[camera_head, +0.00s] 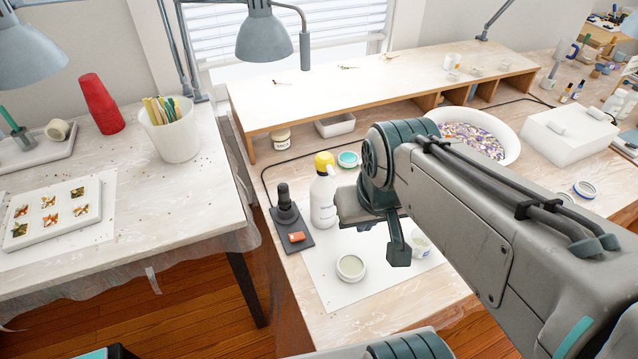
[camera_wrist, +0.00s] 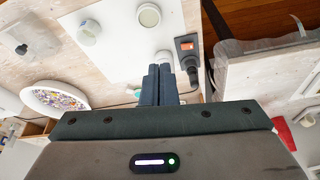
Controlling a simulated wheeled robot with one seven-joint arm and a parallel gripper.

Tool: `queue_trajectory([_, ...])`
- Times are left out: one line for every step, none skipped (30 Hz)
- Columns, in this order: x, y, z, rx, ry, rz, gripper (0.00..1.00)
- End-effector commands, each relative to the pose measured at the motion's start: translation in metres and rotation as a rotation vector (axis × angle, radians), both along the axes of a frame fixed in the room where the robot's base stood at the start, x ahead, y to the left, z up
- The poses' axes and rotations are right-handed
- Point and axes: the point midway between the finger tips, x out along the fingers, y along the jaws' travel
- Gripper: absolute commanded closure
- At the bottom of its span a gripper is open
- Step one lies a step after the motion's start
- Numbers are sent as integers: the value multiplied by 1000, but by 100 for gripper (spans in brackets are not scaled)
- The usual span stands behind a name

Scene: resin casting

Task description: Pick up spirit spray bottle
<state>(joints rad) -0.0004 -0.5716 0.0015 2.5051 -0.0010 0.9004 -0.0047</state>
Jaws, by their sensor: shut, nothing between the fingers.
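The spirit spray bottle appears to be the white bottle with a yellow top (camera_head: 323,200). It stands upright on the white sheet on the bench, just left of my gripper in the head view. My gripper (camera_head: 398,250) is above the sheet, right of the bottle, partly hidden by my own arm. In the wrist view my gripper (camera_wrist: 158,70) has its fingers together with nothing between them. A pale shape just beyond the fingertips in that view may be the bottle, mostly hidden.
A black device on a dark pad (camera_head: 285,205) stands close left of the bottle. An open round tub (camera_head: 351,268) and a white cup (camera_head: 421,245) are on the sheet. A turquoise-rimmed jar (camera_head: 348,159) stands behind. A raised wooden shelf (camera_head: 370,92) spans the back.

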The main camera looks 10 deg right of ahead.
Motion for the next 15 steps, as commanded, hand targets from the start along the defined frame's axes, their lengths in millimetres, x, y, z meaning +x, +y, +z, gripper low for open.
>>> queue_trajectory([0,0,0,0,0,0,100])
queue_trajectory([0,0,0,0,0,0,92])
queue_trajectory([0,0,0,-2,0,4,81])
queue_trajectory([2,0,0,-7,1,13,72])
queue_trajectory([3,0,1,-15,2,27,64])
queue_trajectory([7,-1,2,-31,4,57,53])
queue_trajectory([10,-1,3,-47,5,89,44])
queue_trajectory([15,-2,3,-70,10,130,36])
queue_trajectory([22,-2,5,-105,14,197,29])
queue_trajectory([28,-2,6,-133,20,256,29])
queue_trajectory([35,-3,7,-165,26,320,29])
queue_trajectory([46,-3,8,-209,34,413,29])
queue_trajectory([54,-4,9,-244,41,487,29])
queue_trajectory([62,-4,10,-277,49,559,29])
queue_trajectory([72,-4,10,-321,61,660,29])
